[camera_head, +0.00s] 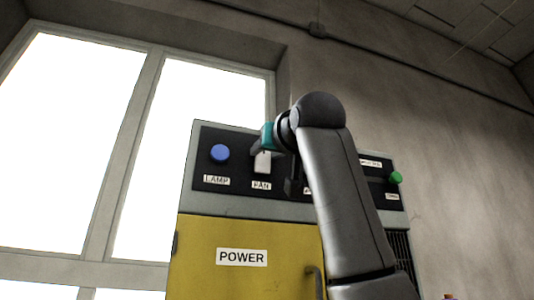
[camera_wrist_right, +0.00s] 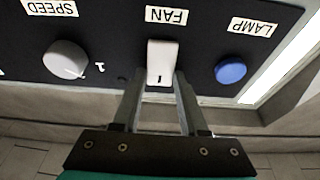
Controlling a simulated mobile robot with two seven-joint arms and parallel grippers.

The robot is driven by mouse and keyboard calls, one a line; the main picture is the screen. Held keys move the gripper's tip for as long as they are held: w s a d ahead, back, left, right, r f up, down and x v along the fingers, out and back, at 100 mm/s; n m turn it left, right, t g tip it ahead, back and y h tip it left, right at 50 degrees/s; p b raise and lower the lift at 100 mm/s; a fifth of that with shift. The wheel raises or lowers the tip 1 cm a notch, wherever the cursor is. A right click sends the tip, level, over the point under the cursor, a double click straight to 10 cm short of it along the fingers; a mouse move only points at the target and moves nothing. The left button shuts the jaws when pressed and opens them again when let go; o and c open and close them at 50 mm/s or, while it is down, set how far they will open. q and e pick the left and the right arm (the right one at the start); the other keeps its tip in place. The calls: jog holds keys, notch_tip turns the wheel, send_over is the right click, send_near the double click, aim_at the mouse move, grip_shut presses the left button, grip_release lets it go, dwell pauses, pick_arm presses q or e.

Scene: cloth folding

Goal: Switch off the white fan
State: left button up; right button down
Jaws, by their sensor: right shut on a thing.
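The white switch labelled FAN (camera_head: 262,163) is on the dark upper panel of a control box. It also shows upside down in the right wrist view (camera_wrist_right: 162,60), with a dark line mark near its end by my fingers. My right gripper (camera_head: 260,150) reaches the panel from the right. In the wrist view, its two fingers (camera_wrist_right: 157,82) are on either side of the switch's near end, shut on it. My left gripper is in neither view. No fan itself is visible.
A blue LAMP button (camera_head: 220,153) sits left of the switch. A grey SPEED knob (camera_wrist_right: 66,60) is on its other side, behind my arm in the head view. A green button (camera_head: 396,178) is at the far right. The yellow POWER door (camera_head: 215,280) has a handle (camera_head: 316,280).

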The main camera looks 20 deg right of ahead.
jog(key=shift+c, duration=2.2)
grip_release()
jog(key=shift+s, duration=0.1)
jog(key=shift+s+f+b, duration=0.15)
jog(key=shift+s+b, duration=0.15)
jog(key=b+v, duration=0.6)
jog(key=v, duration=0.8)
jog(key=shift+s+b, duration=0.2)
jog(key=shift+b, duration=0.2)
